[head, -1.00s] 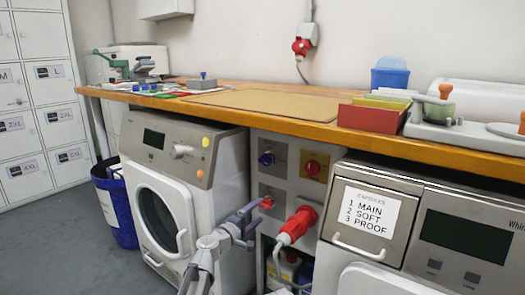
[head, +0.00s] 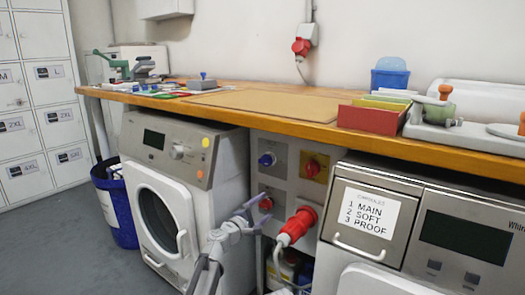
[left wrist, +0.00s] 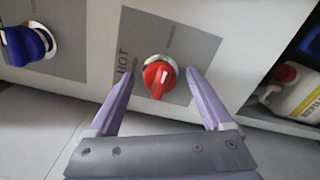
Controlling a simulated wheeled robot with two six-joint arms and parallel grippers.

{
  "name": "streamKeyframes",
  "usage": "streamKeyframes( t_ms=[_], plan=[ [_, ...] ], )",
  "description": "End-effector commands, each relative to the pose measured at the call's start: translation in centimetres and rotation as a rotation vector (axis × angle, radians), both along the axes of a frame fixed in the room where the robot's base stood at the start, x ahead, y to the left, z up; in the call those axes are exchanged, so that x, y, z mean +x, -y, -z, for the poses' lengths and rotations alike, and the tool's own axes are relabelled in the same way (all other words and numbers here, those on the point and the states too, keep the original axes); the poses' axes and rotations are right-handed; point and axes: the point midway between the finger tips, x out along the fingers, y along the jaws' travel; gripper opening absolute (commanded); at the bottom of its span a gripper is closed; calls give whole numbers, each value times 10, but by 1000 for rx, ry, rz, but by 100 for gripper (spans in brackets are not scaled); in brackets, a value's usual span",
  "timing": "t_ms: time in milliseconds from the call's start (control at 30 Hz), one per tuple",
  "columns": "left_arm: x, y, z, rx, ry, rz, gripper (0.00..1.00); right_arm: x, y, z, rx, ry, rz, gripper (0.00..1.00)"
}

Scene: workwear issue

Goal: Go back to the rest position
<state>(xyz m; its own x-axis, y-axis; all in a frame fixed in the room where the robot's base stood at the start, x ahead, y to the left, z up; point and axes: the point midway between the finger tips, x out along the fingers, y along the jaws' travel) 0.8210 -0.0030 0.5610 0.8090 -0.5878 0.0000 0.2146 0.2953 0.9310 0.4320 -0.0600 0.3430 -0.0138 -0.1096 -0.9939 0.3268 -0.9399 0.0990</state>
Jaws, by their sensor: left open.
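My left gripper (head: 264,208) is in front of the grey valve panel between the two machines, its purple fingers spread. In the left wrist view the open fingers (left wrist: 160,78) stand on either side of a red knob (left wrist: 159,77) marked HOT, with a visible gap on both sides. The same red knob (head: 265,203) shows in the head view, partly behind the fingers. Nothing is held. A blue knob (left wrist: 27,45) is to the left in the wrist view. My right gripper is not in view.
A red plug (head: 297,225) with a grey cable sticks out right of the gripper. The washer (head: 165,215) stands to the left, and the wooden worktop (head: 225,117) overhangs the panel. A white bottle (left wrist: 300,92) sits at the wrist view's right.

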Motion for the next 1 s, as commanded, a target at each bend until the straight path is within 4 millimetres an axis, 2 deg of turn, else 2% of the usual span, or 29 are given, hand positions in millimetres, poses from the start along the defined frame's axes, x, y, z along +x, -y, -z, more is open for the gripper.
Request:
streamKeyframes(
  t_ms=[1000],
  plan=[
    [2, -3, -3, -810, -588, 0, 84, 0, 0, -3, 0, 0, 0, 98]
  ],
)
